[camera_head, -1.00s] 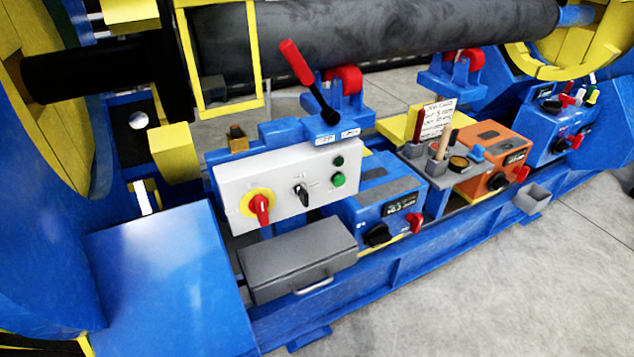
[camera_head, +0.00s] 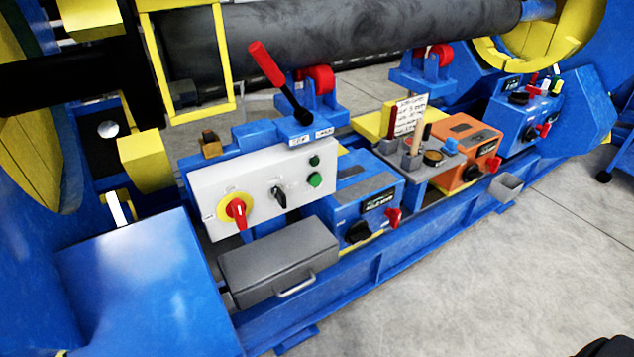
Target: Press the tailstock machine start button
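A light grey control panel (camera_head: 207,190) faces me left of centre on the blue machine. On its right side are a bright green round button (camera_head: 315,180) and a smaller dark green round part (camera_head: 314,160) above it. A black selector switch (camera_head: 279,195) sits mid-panel, and a red rotary switch on a yellow disc (camera_head: 236,209) sits at its left. Nothing covers the green button. I cannot read the panel's labels, so I cannot tell which machine part it serves. Neither gripper is in view.
A red-handled lever (camera_head: 267,65) rises above the panel. A grey box with a handle (camera_head: 279,262) juts out below it. Blue (camera_head: 352,205) and orange (camera_head: 465,137) units stand to the right. Grey floor (camera_head: 480,275) is clear; a dark shape (camera_head: 612,346) shows bottom right.

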